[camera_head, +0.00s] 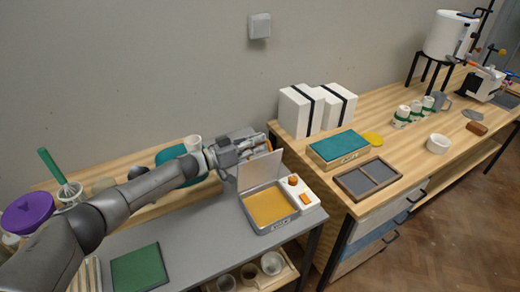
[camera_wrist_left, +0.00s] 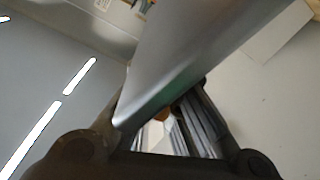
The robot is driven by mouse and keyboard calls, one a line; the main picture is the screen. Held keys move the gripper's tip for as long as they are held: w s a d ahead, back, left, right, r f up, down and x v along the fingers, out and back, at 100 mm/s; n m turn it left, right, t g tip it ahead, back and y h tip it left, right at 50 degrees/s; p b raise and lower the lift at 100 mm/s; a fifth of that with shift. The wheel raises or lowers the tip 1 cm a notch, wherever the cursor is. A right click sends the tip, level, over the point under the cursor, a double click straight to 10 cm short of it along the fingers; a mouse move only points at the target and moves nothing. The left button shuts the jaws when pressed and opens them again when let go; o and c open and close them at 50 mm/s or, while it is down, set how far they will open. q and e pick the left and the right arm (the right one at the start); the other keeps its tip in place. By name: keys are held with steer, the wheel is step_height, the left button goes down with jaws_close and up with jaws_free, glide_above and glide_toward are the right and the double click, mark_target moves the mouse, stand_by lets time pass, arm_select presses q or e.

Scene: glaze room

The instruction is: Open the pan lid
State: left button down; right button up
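The pan (camera_head: 291,212) is a shallow grey tray with a yellow-orange inside, standing on the grey table. Its pale lid (camera_head: 262,171) stands raised, near upright, at the pan's back edge, so the inside shows. My left gripper (camera_head: 252,146) is at the lid's upper part, on its back side. In the left wrist view the lid (camera_wrist_left: 180,60) crosses close in front of my left gripper (camera_wrist_left: 155,115). The fingers there stand apart, with a gap between them; whether they touch the lid is unclear. My right gripper is not in view.
A white holder (camera_head: 307,197) with small orange pieces stands right of the pan. A wooden bench to the right holds a teal-topped box (camera_head: 338,146), a dark divided tray (camera_head: 369,178) and white blocks (camera_head: 301,110). A green mat (camera_head: 140,268) lies at the left.

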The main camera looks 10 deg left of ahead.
arm_select(q)
steer(key=shift+w+a, duration=0.15)
steer(key=shift+a, duration=0.1)
steer(key=c, duration=1.5)
jaws_free()
steer(key=shift+w+a+f, duration=0.1)
steer(key=shift+w, duration=0.05)
steer(key=shift+s+f, duration=0.1)
steer(key=shift+s, duration=0.1)
